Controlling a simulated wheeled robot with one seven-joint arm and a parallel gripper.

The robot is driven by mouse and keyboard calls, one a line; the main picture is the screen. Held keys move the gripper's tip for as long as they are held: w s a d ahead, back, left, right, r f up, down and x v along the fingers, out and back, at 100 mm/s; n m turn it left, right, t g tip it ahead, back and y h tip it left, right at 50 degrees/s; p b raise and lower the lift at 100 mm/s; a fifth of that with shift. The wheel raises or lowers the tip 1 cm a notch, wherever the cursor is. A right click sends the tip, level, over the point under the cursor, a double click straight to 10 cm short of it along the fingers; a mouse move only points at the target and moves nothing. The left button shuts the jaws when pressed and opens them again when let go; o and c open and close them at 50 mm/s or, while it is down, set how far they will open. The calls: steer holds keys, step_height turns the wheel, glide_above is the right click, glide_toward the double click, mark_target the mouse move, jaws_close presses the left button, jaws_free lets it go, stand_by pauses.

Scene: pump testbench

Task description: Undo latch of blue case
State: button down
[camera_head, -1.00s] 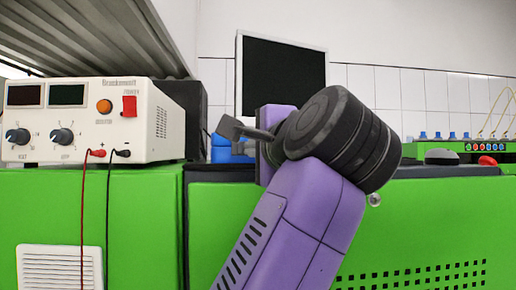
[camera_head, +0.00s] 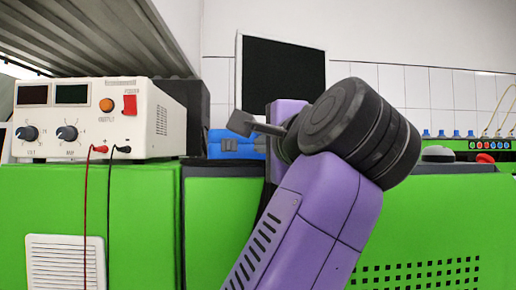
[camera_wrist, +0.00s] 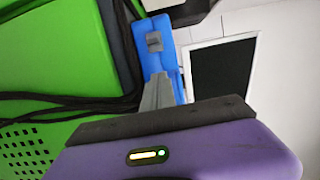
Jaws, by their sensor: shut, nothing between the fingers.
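The blue case (camera_head: 222,151) lies on the green bench behind my arm; my arm hides its right part in the head view. In the wrist view the case (camera_wrist: 147,66) stands upright in the picture, with a grey latch (camera_wrist: 154,41) on its face. My gripper (camera_head: 242,123) is shut and empty, its grey fingers pointing left in front of the upper part of the case in the head view. In the wrist view the gripper (camera_wrist: 158,80) points up toward the latch with a visible gap between. I cannot tell whether the latch is open.
A white power supply (camera_head: 100,118) with red and black cables stands left of the case. A dark monitor (camera_head: 283,78) is behind. A device with blue knobs (camera_head: 470,144) is at the right. Black cables (camera_wrist: 70,103) cross the left of the wrist view.

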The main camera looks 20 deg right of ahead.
steer(key=s+b, duration=0.1)
steer(key=s, duration=0.6)
steer(key=shift+s, duration=0.3)
